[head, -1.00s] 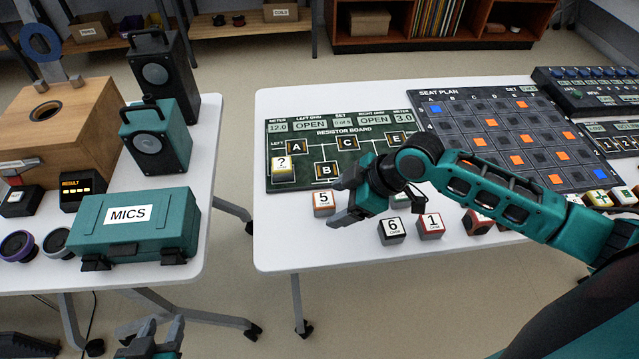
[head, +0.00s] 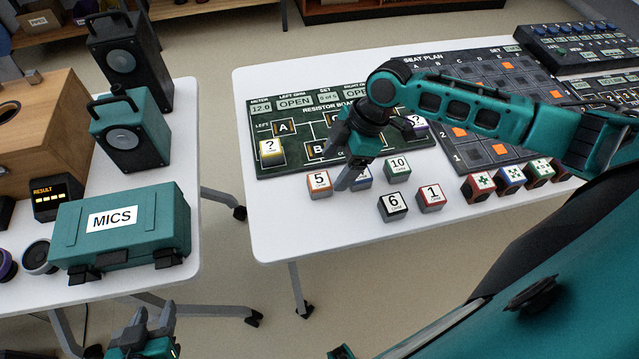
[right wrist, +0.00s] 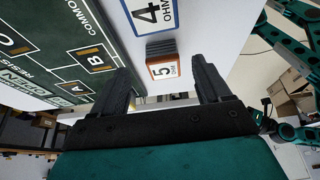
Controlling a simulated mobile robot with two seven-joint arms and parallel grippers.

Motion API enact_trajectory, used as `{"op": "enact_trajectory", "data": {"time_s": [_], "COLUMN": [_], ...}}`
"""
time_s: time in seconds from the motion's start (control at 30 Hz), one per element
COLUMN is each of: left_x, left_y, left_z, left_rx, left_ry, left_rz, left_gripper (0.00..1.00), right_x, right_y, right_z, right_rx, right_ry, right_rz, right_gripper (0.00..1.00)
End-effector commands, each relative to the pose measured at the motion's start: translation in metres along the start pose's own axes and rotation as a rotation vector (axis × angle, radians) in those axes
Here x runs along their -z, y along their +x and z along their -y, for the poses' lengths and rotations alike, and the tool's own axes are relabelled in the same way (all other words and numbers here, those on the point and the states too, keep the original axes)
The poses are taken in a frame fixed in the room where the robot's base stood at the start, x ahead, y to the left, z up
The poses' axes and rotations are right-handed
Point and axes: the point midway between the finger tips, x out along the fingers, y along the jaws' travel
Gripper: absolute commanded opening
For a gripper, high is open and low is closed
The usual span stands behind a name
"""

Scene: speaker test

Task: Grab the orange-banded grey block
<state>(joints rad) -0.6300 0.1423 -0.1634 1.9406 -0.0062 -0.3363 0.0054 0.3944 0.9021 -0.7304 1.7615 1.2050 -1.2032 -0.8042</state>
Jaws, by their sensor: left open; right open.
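The orange-banded grey block (head: 319,184), marked 5, sits on the right-hand white table in front of the resistor board. In the right wrist view the block (right wrist: 162,70) shows between my two fingers, with clear gaps at its sides. My right gripper (head: 345,160) is open and empty, just right of the block in the head view, its fingers angled downward. I cannot tell how far above the table its tips are. My left gripper (head: 150,325) is open and empty at the bottom left, in front of the left table.
A blue-banded block (head: 362,178) marked 4 (right wrist: 150,14) is close beside it, partly behind my right finger. Blocks 10 (head: 397,168), 6 (head: 392,206) and 1 (head: 430,197) stand to the right. The resistor board (head: 270,172) lies behind. The table's front is clear.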

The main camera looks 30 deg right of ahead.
Motion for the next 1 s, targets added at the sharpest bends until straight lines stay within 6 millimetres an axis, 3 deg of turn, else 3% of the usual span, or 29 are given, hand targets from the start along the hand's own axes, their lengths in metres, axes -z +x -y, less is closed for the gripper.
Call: {"op": "enact_trajectory", "data": {"time_s": [0.3, 0.63, 1.0], "left_x": [-0.003, 0.001, 0.001], "left_y": [0.003, 0.005, 0.005], "left_z": [0.0, 0.001, 0.001], "left_rx": [0.0, 0.001, 0.002], "left_ry": [0.0, 0.002, 0.002], "left_rz": [-0.001, -0.01, -0.01], "left_gripper": [0.43, 0.43, 0.43], "right_x": [0.007, 0.007, 0.007], "right_y": [0.044, 0.05, 0.05], "right_z": [0.004, 0.004, 0.004], "right_rx": [0.001, 0.0, 0.0], "right_ry": [0.0, 0.0, -0.001], "right_rz": [-0.001, 0.0, 0.0], "right_gripper": [0.77, 0.76, 0.4]}}
